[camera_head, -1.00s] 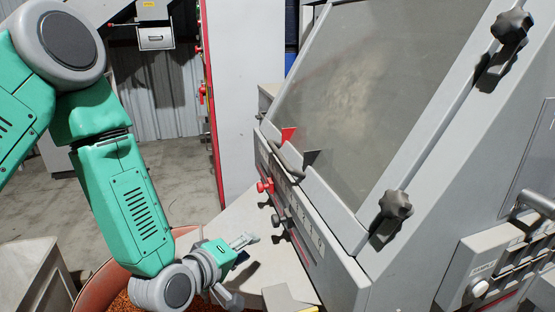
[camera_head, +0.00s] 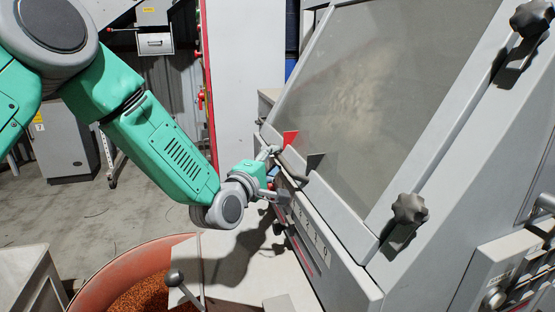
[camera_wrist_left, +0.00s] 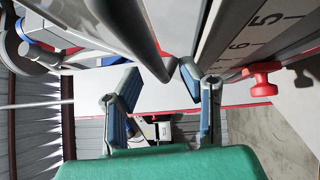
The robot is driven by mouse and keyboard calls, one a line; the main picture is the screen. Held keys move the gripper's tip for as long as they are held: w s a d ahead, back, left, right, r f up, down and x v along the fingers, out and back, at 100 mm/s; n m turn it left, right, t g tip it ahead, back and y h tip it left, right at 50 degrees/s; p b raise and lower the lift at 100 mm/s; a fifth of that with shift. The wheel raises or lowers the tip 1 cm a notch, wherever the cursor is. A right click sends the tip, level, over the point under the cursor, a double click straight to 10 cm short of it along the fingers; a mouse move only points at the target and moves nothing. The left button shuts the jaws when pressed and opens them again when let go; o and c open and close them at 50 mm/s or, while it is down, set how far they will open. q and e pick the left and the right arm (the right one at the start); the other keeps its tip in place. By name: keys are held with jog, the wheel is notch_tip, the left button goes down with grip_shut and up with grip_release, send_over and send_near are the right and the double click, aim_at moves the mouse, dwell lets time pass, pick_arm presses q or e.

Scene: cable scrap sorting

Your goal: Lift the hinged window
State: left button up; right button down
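The hinged window (camera_head: 375,95) is a large grey, see-through pane in a light frame on the sloped face of the grey machine. It looks closed. In the left wrist view, the dark handle bar (camera_wrist_left: 148,42) ends near the gap between the open fingertips (camera_wrist_left: 160,72). I cannot tell whether they touch it. My right gripper is not in view.
Dark star knobs (camera_head: 410,208) sit on the window's right frame. A red knob (camera_wrist_left: 262,80) on the numbered front strip is close to the right finger. A reddish bin (camera_head: 95,285) of orange granules stands below my left arm. Open floor lies at left.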

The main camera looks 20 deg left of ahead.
pick_arm(q)
jog(key=shift+x, duration=0.85)
jog(key=shift+d+r, duration=0.1)
jog(key=shift+d, duration=0.55)
jog(key=shift+a, duration=0.1)
jog(key=c, duration=0.7)
jog(key=shift+a, duration=0.15)
grip_shut()
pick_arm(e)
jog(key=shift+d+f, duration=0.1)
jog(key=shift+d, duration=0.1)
